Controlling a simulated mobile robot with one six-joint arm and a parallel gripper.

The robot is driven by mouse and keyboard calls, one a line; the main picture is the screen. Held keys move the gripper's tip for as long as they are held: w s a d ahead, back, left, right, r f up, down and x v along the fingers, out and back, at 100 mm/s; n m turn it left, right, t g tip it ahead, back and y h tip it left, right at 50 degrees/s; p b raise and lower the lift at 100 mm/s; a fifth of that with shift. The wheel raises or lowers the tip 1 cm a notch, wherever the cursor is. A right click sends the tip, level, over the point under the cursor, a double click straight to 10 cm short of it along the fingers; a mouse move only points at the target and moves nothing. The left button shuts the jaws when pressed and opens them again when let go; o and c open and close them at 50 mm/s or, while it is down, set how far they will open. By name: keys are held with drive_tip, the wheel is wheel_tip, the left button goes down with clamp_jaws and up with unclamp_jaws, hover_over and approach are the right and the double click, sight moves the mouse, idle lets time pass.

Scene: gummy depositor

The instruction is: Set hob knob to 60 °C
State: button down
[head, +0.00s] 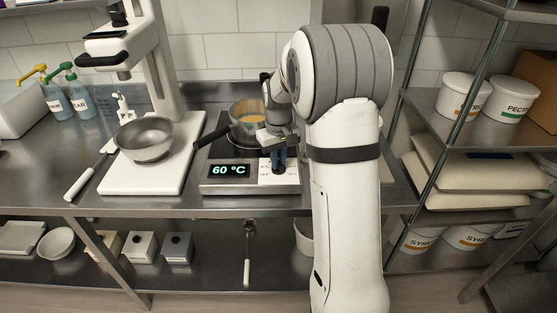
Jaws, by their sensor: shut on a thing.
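The hob (210,187) stands on the steel counter with a saucepan (245,128) of yellow-orange liquid on top. Its green display (229,170) reads 60 °C. My gripper (279,165) points down over the pale control panel (283,180) at the hob's front right. Its dark fingers are shut on the hob knob, which they hide from view. The knob's own pointer cannot be seen.
A white stand mixer-like machine (160,60) with a steel bowl (145,140) stands left of the hob. The pan's black handle (212,136) sticks out leftward. A shelf rack (470,128) with white tubs is on the right. A spatula (80,183) lies at the left.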

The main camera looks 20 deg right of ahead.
drive_tip(key=shift+m, duration=0.3)
drive_tip(key=shift+w+r, duration=0.1)
drive_tip(key=c, duration=1.5)
unclamp_jaws()
drive_tip(key=shift+o, duration=0.2)
drive_tip(key=shift+r+b, duration=0.3)
drive_tip(key=shift+r, duration=3.5)
